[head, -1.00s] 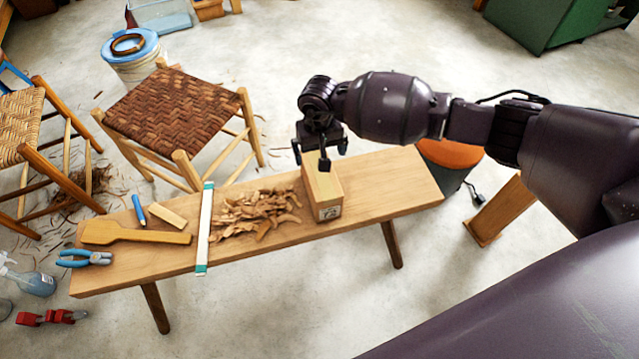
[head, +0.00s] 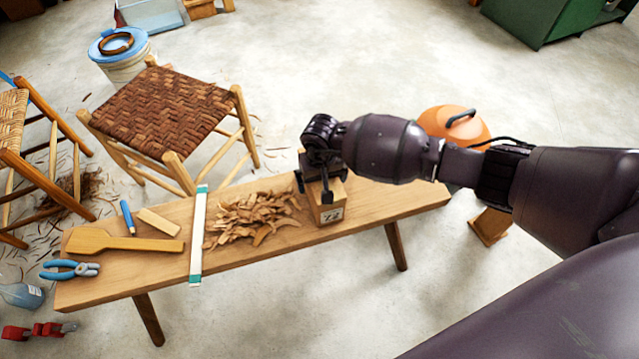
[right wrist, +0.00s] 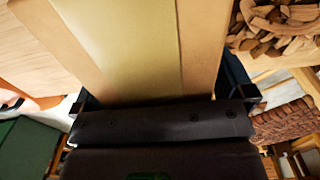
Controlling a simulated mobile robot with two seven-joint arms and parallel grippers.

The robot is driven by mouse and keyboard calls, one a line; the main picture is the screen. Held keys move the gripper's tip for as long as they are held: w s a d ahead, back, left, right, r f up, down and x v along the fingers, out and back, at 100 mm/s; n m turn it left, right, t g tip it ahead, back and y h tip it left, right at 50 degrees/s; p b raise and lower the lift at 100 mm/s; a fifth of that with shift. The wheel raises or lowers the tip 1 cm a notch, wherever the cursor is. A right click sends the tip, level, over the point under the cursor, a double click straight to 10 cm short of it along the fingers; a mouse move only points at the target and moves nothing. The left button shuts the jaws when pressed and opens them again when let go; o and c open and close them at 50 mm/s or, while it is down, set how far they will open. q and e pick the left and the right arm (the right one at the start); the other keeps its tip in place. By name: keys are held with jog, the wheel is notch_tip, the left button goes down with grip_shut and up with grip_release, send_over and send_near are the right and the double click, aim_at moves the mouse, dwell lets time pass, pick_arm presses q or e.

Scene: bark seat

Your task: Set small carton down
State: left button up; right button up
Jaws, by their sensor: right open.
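The small carton (head: 331,215) is a tan box with a printed label on its near end. It stands on the wooden bench (head: 385,200), right of the wood shavings. My right gripper (head: 314,189) is over the carton from above, its fingers open on either side of it. The gripper hides much of the carton's top. In the right wrist view the carton (right wrist: 135,45), with a pale tape band, lies between the open fingers (right wrist: 165,98). Whether the fingers touch its sides I cannot tell. My left gripper is not in view.
Curled wood shavings (head: 250,217) lie just left of the carton. Further left are a white and green strip (head: 198,235), a wooden paddle (head: 120,242), and blue pliers (head: 70,269). The bench's right end is clear. A woven stool (head: 165,110) stands behind the bench.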

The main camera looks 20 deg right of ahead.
jog(key=shift+c, duration=0.3)
jog(key=shift+w+r, duration=0.1)
jog(key=c, duration=1.1)
